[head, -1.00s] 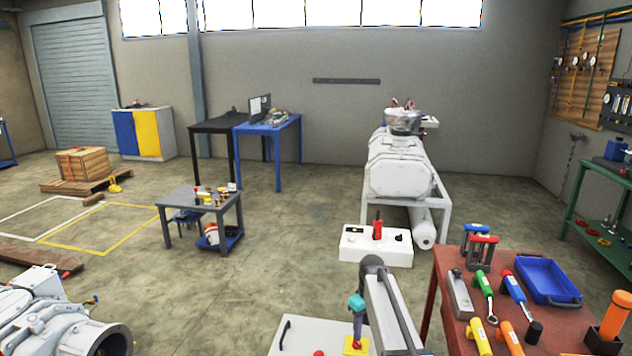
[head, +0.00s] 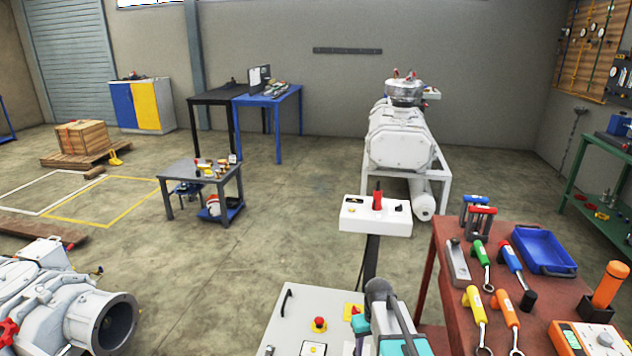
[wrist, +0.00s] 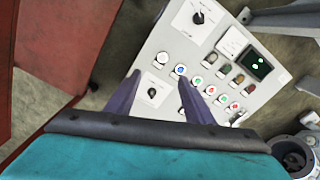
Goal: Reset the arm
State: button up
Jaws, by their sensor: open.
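My arm (head: 385,310) rises from the bottom of the head view, over the right side of a white control cabinet (head: 300,300). In the wrist view, my gripper (wrist: 158,80) is open, with two dark purple fingers apart and nothing between them. It points toward the panel of a white control cabinet (wrist: 215,60), which carries rotary switches, several coloured buttons and a small lit screen (wrist: 257,63). The fingers overlap the panel's lower part in the picture. I cannot tell how far they are from it. In the head view, the fingertips are not clearly visible.
A red workbench (head: 450,315) with several tools and a blue tray (head: 543,249) stands at right. A white control box (head: 375,215) is ahead, before a white vacuum pump (head: 400,145). A grey pump (head: 65,310) lies at lower left. Open floor (head: 290,235) spreads in the middle.

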jog(key=s+f+m, duration=0.3)
jog(key=s, duration=0.8)
jog(key=s+f+g+b, duration=0.5)
jog(key=s+f, duration=1.8)
jog(key=s, duration=0.2)
jog(key=shift+f, duration=0.15)
jog(key=shift+w+d, duration=0.1)
jog(key=shift+d, duration=0.05)
dwell(0.6)
